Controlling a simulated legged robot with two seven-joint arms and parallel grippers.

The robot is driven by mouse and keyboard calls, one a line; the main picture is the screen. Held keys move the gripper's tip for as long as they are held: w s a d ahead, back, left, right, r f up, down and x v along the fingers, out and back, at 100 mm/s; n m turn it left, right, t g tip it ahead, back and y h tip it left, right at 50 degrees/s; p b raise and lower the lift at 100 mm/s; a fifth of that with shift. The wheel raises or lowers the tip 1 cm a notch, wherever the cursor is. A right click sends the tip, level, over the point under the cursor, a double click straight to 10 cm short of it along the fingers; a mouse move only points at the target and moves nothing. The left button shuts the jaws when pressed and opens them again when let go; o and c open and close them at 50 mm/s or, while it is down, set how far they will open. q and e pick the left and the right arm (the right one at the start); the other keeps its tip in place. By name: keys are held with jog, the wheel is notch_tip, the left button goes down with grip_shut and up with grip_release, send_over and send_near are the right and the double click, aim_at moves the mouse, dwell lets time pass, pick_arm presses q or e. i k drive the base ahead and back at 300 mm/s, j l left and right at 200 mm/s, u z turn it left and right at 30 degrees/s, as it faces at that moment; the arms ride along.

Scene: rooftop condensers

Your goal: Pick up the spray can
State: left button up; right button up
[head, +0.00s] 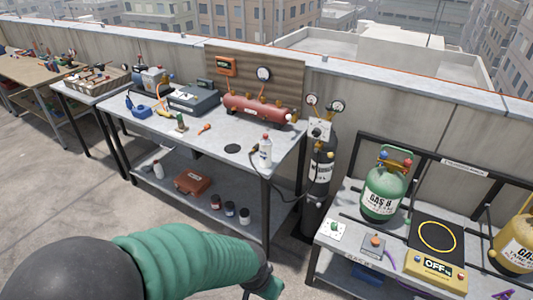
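A white can with a dark label and a small top (265,151), which looks like the spray can, stands upright at the front right corner of the grey workbench (218,142). A similar white container (158,169) stands on the bench's lower shelf; I cannot tell whether it is a spray can. My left arm, in a green sleeve, comes in from the lower left. My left gripper (264,290) is at the bottom edge, partly cut off, well below and apart from the white can. Its fingers do not show clearly. My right gripper is not in view.
A red cylinder with gauges (258,108) lies at the back of the bench. A black gas cylinder (320,175) stands right of the bench. A second table holds a green gas tank (384,188) and a yellow scale (437,268). Several jars sit on the lower shelf.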

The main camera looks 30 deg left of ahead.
aim_at(265, 145)
jog(key=i+j+u, duration=0.1)
jog(key=i+j, duration=0.15)
jog(key=j, duration=0.3)
jog(key=i+j, duration=0.3)
jog(key=j, duration=0.25)
jog(key=i+j+u, duration=0.15)
jog(key=j, duration=0.4)
jog(key=i+j, duration=0.4)
jog(key=i+j+u, duration=0.15)
jog(key=i+j, duration=0.15)
jog(key=j, duration=0.35)
jog(key=i+j, duration=0.35)
jog(key=j+u, duration=0.05)
jog(key=j, duration=0.05)
